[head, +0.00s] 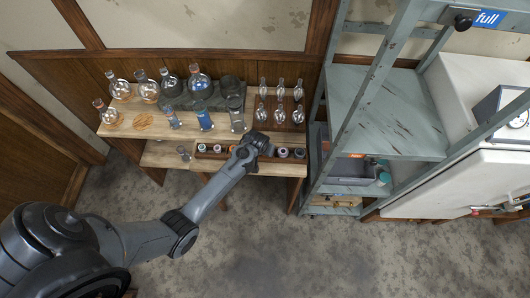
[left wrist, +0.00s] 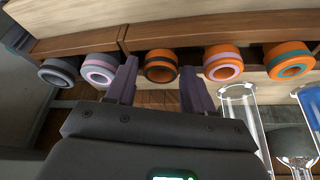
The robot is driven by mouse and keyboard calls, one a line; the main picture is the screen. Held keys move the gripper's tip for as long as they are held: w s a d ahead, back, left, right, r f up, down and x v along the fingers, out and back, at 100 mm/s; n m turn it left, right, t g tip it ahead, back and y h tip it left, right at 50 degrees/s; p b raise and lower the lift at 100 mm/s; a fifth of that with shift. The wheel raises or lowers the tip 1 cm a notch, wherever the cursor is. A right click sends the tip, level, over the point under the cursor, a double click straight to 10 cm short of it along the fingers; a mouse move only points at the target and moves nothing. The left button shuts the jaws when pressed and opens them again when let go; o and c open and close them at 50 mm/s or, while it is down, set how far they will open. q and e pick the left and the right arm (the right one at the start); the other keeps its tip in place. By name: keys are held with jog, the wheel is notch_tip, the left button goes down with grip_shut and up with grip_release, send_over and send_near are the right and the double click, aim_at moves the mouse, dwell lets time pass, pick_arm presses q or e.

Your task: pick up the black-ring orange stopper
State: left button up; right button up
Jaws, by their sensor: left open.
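The black-ring orange stopper (left wrist: 160,66) sits in a row of stoppers along a wooden rack in the left wrist view. My left gripper (left wrist: 158,78) is open. Its two fingers stand on either side of this stopper in the picture, with nothing held; I cannot tell whether they touch it. In the head view my left gripper (head: 257,145) is over the stopper rack and hides part of the row, so I cannot make out the black-ring stopper there. My right gripper is not in view.
Neighbouring stoppers are close: a pink-ring grey one (left wrist: 101,69) and a pink-ring orange one (left wrist: 222,62). A teal-ring orange stopper (left wrist: 289,60) and a grey one (left wrist: 58,72) sit farther out. Glass flasks (head: 199,83) and a metal shelf (head: 385,110) stand nearby.

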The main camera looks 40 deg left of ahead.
pick_arm(q)
jog(key=c, duration=0.7)
jog(key=shift+r, duration=0.15)
jog(key=shift+r, duration=0.5)
jog(key=r, duration=0.3)
jog(key=shift+d+r, duration=0.15)
jog(key=shift+d, duration=0.15)
jog(key=d+r, duration=0.2)
jog(key=d, duration=0.1)
jog(key=d+r, duration=0.2)
jog(key=d, duration=0.2)
jog(key=s+d+r, duration=0.1)
jog(key=d+r, duration=0.1)
jog(key=d, duration=0.2)
jog(key=shift+r, duration=0.25)
jog(key=shift+r, duration=0.1)
